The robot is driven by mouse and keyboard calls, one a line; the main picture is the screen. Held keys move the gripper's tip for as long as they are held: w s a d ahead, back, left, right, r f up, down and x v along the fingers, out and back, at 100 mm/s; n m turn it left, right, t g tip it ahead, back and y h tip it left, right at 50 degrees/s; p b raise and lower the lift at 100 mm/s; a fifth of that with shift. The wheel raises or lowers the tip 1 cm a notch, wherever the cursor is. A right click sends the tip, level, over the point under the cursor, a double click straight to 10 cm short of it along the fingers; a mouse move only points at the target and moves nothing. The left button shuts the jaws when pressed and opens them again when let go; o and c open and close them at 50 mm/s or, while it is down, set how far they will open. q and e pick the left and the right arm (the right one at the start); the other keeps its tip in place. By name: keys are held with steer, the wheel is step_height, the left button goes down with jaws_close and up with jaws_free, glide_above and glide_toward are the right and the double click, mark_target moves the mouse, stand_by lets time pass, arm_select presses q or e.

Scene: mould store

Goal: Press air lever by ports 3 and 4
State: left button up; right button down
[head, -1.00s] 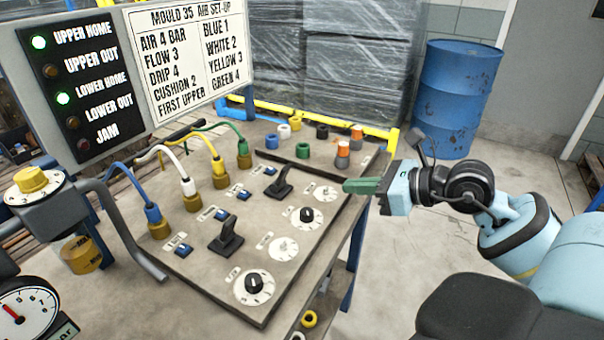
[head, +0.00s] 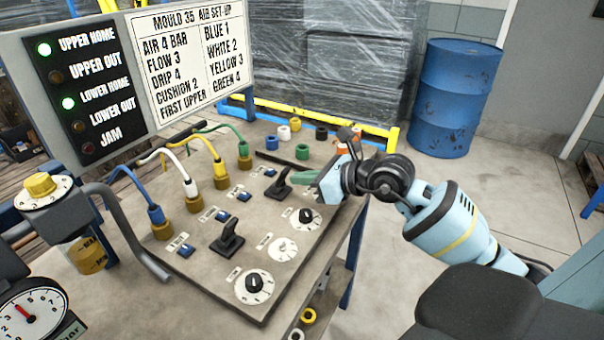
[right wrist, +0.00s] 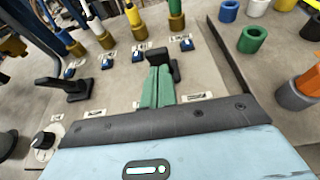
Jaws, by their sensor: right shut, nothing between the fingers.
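The black air lever (head: 279,186) by the yellow and green hose ports stands tilted up from its base on the panel. My right gripper (head: 297,177) has its green fingers shut and empty, just to the right of this lever's handle. In the right wrist view the closed fingers (right wrist: 158,84) point at the lever (right wrist: 161,60), close to or over its near part; I cannot tell whether they touch. The other black lever (head: 227,239) stands nearer, by the blue and white hoses. My left gripper is not in view.
The panel (head: 215,275) has several dials, including one (head: 306,217) just below the lever. Loose coloured collars (head: 302,151) lie behind the gripper. The yellow hose port (head: 221,175) and green hose port (head: 244,157) are to the left.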

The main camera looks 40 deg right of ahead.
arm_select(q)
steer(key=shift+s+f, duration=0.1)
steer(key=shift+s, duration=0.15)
arm_select(e)
steer(key=shift+w+a+r, duration=0.1)
steer(key=shift+w+a, duration=0.05)
steer(key=shift+w, duration=0.1)
